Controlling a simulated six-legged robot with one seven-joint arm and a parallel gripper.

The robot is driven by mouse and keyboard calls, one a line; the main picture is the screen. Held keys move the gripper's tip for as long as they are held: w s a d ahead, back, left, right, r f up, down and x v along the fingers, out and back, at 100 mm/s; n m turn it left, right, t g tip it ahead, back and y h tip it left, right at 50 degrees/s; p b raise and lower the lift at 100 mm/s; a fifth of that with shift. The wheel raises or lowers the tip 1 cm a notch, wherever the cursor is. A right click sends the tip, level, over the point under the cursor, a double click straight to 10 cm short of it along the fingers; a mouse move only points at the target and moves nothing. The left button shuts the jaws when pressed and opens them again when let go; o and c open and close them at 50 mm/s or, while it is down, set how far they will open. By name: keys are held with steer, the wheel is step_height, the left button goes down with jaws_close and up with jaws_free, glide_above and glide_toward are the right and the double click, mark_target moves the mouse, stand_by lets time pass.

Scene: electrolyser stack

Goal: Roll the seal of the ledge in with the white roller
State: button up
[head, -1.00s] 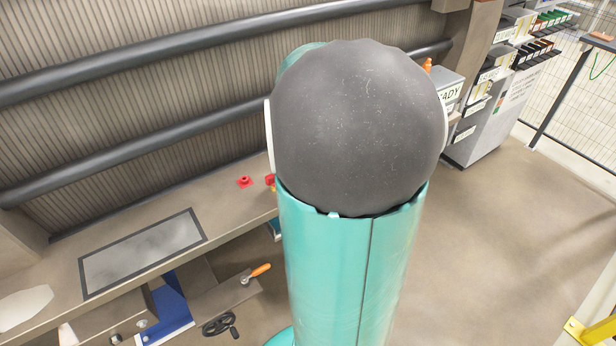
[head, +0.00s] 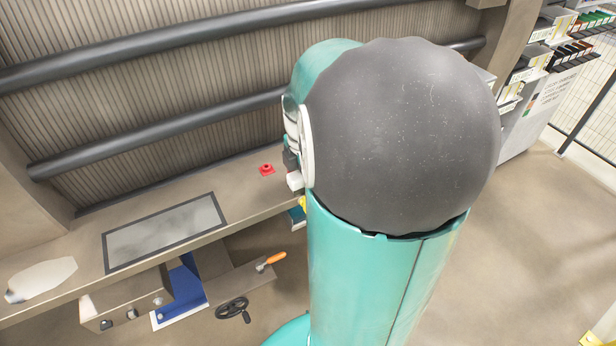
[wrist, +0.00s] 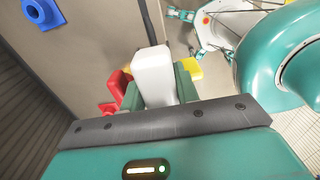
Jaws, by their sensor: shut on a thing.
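My gripper (wrist: 158,88) has its two green fingers shut on a white block-shaped piece (wrist: 153,62), which looks like the white roller's body or handle. Its rolling end is not clear. In the head view a small white piece (head: 295,180) shows at the left of my arm, above the ledge; most of the gripper is hidden behind the arm there. The long beige ledge (head: 85,287) runs along the ribbed wall. I cannot make out its seal in either view.
A red flanged knob (head: 267,169) and a grey framed panel (head: 165,232) are on the ledge. An orange-handled tool (head: 271,261) and a black handwheel (head: 233,308) are below it. In the wrist view a blue flanged piece (wrist: 40,14) and red and yellow pieces (wrist: 190,68) show.

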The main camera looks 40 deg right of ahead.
steer(key=shift+w+a, duration=0.1)
steer(key=shift+a, duration=0.15)
steer(key=shift+w+r, duration=0.15)
steer(key=shift+r, duration=0.3)
steer(key=shift+a+r, duration=0.25)
steer(key=shift+r, duration=0.6)
steer(key=shift+d+r, duration=0.35)
steer(key=shift+r, duration=0.35)
steer(key=shift+a+r, duration=0.15)
steer(key=shift+r, duration=0.25)
steer(key=shift+d+r, duration=0.2)
steer(key=shift+r, duration=0.35)
steer(key=shift+s+a+r, duration=0.1)
steer(key=shift+s, duration=0.1)
